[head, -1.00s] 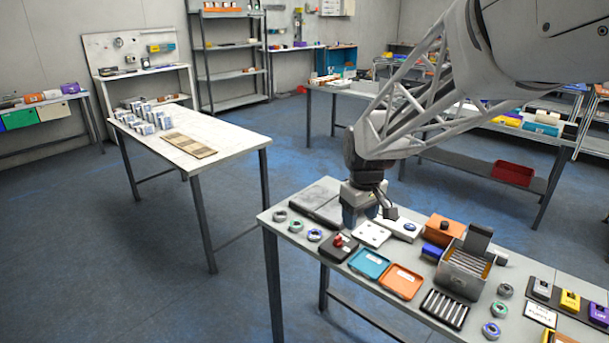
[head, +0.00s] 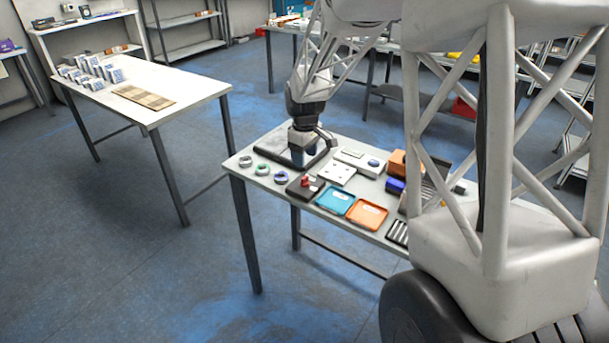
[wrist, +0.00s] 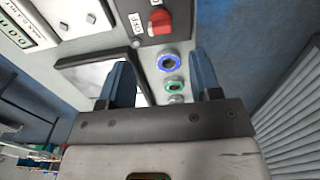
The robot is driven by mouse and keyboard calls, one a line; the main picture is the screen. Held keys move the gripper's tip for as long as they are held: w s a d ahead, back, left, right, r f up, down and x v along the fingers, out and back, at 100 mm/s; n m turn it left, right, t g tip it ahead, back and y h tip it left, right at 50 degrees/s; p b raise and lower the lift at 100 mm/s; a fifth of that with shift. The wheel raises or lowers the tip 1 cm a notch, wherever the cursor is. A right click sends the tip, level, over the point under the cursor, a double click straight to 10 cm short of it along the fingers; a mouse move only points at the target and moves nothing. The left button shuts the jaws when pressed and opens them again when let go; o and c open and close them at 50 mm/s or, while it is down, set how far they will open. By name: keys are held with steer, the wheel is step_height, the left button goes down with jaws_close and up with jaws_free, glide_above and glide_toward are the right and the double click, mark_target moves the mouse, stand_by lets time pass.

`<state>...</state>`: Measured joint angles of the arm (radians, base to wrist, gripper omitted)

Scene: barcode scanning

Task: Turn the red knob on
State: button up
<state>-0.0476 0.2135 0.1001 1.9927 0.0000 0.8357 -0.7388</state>
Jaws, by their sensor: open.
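The red knob (head: 305,181) sits on a small black box (head: 306,190) at the front left of the near table. In the wrist view the red knob (wrist: 159,21) is near the top, beyond my fingertips, with OFF lettering beside it. My gripper (wrist: 160,62) is open and empty, its two blue fingers apart. In the head view my gripper (head: 301,153) is over the dark-framed pad (head: 281,158), behind and apart from the knob. Its fingertips are partly hidden there.
Several rings, including a blue one (head: 281,177) and a green one (head: 262,169), lie left of the black box. A teal tray (head: 334,200) and an orange tray (head: 367,213) lie to its right. A white panel (head: 337,173) lies behind the teal tray.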

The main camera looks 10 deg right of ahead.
mark_target(305, 176)
steer(key=shift+f, duration=0.15)
steer(key=shift+f, duration=3.75)
steer(key=c, duration=0.9)
steer(key=shift+c, duration=0.2)
